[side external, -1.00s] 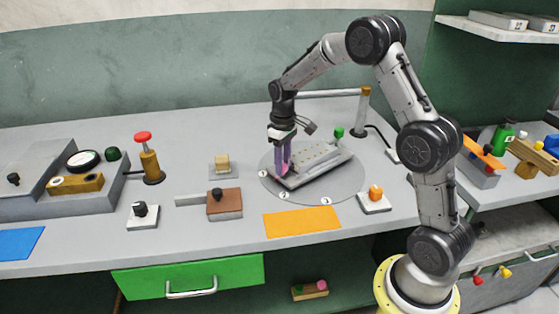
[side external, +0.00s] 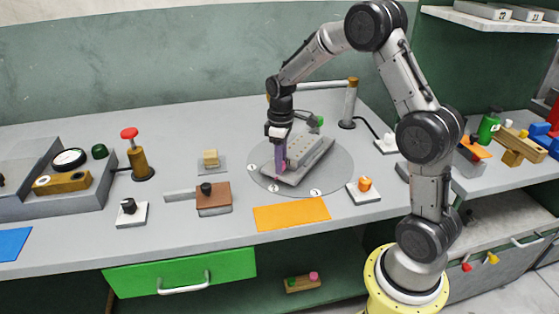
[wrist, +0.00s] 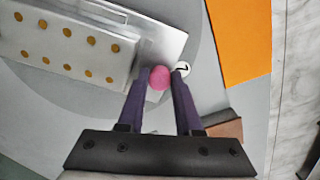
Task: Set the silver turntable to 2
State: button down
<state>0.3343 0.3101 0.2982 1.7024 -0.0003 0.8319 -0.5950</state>
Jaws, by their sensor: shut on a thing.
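The silver turntable is a round grey disc (side external: 335,174) set in the bench, with small white number marks along its near edge; the digits are hard to read in the side view. A silver ribbed fixture (side external: 312,150) lies on it and points its near left end toward the middle mark (side external: 274,189). A pink knob (wrist: 159,77) stands at that end. My gripper (wrist: 161,73) points down with its purple fingers on both sides of the knob, shut on it. One white mark (wrist: 184,68) shows beside the right fingertip, partly hidden.
An orange mat (side external: 292,214) and an orange button (side external: 364,184) lie at the near side. A brown block with a black knob (side external: 213,197) is to the left.

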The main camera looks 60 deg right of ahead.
jog(key=shift+w+r, duration=0.1)
jog(key=shift+r, duration=0.05)
jog(key=c, duration=0.9)
grip_release()
jog(key=shift+o, duration=0.2)
notch_tip(320, 180, up, 14)
